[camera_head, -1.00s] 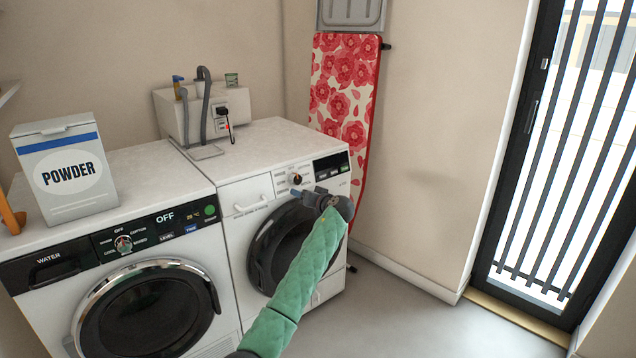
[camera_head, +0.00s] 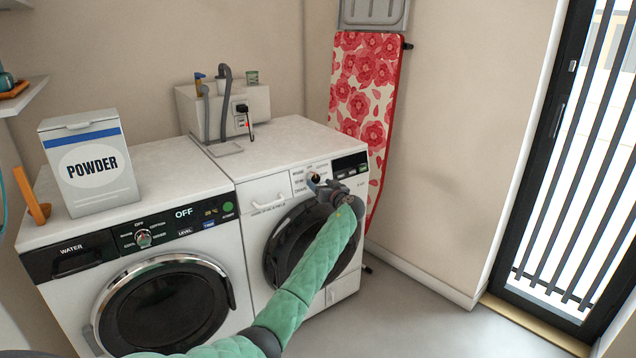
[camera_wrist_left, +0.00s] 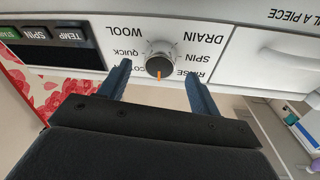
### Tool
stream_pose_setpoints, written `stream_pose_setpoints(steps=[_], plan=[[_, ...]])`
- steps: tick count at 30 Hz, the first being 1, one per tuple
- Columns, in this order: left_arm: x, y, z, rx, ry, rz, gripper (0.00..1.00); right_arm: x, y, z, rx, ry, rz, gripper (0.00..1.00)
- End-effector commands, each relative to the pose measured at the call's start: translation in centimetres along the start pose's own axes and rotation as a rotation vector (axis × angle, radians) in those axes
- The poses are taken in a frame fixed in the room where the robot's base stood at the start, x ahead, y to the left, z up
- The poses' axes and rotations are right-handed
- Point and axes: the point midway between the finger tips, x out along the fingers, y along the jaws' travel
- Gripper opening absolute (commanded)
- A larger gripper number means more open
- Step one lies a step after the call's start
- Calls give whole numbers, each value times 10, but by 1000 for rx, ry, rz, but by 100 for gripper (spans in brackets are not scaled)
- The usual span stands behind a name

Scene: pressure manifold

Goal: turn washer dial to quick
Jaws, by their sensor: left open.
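The white washer (camera_head: 262,160) on the right has a control panel with a round dial (camera_head: 314,177). In the left wrist view the panel appears upside down, with the dial (camera_wrist_left: 160,60) between my fingers. Its orange mark points down in that picture, between the partly hidden COT… and RINSE labels. The QUICK label (camera_wrist_left: 130,53) is just left of the dial there, and WOOL is above it. My left gripper (camera_head: 319,186) is open in front of the dial, its fingers (camera_wrist_left: 158,73) either side of it; contact cannot be told. My right gripper is not in view.
A second front-loading machine (camera_head: 165,265) with its own dial and an OFF display stands to the left. A powder box (camera_head: 92,165) is on top of it. A floral ironing board (camera_head: 362,95) leans behind the washer. The floor at right is clear.

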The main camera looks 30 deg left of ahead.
Motion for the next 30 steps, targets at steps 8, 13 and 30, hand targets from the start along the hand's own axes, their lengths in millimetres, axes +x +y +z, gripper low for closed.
stream_pose_setpoints(steps=[8, 13, 30], plan=[[24, 0, 0, 1, 0, 0, 63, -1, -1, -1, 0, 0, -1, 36], [26, 0, 0, 0, 0, 0, 63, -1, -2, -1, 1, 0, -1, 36], [25, 0, 0, 10, -1, 3, 19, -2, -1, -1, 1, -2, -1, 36]])
